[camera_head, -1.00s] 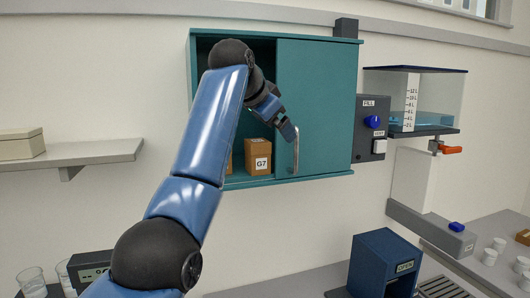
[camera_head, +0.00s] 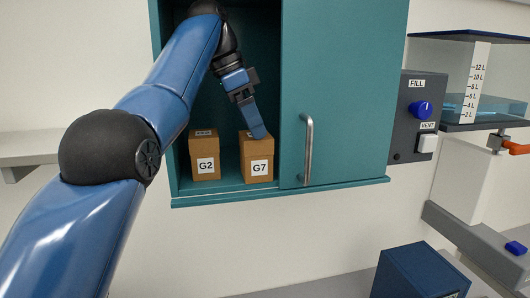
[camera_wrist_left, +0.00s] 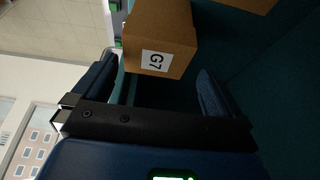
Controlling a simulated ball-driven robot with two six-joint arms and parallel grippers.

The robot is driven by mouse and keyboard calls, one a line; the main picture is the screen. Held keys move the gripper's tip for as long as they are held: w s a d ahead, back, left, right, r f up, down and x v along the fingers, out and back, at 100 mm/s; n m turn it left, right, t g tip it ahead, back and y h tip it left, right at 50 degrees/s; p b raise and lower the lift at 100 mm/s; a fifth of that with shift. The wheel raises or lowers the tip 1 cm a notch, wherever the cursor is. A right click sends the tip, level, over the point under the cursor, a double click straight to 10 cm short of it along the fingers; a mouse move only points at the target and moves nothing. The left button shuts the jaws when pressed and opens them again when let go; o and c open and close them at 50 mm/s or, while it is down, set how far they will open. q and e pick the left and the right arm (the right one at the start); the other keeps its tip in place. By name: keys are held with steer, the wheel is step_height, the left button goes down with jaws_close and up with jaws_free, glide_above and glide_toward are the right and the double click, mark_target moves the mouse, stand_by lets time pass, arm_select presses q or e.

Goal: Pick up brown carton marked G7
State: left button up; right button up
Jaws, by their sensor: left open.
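The brown carton marked G7 (camera_head: 257,160) stands upright on the cabinet floor, its label facing out, close to the edge of the sliding door. My left gripper (camera_head: 258,128) reaches into the cabinet opening from above, its visible finger overlapping the carton's top right in the head view. In the left wrist view the G7 carton (camera_wrist_left: 160,42) lies ahead, beyond the spread fingers of the left gripper (camera_wrist_left: 158,78). The jaws are open and empty. I cannot tell whether a finger touches the carton. My right gripper is not in view.
A similar carton marked G2 (camera_head: 204,156) stands just left of G7, with a gap between. The teal door (camera_head: 345,100) with its metal handle (camera_head: 308,150) covers the cabinet's right side. A control panel (camera_head: 412,115) is right of the cabinet. A blue box (camera_head: 420,275) stands below.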

mark_target(260, 150)
arm_select(q)
steer(key=shift+s+d+f+b, duration=0.1)
steer(key=shift+s+f+b, duration=0.1)
steer(key=shift+f+b, duration=0.25)
steer(key=shift+s+d+f+b, duration=0.15)
steer(key=shift+f+b, duration=0.15)
steer(key=shift+f, duration=0.15)
steer(key=shift+w+d+f+b, duration=0.15)
steer(key=shift+w+f+b, duration=0.1)
steer(key=shift+f+b, duration=0.35)
steer(key=b+x, duration=0.3)
steer(key=shift+s+f, duration=0.15)
steer(key=shift+f, duration=0.45)
steer(key=shift+d, duration=0.1)
steer(key=c, duration=0.9)
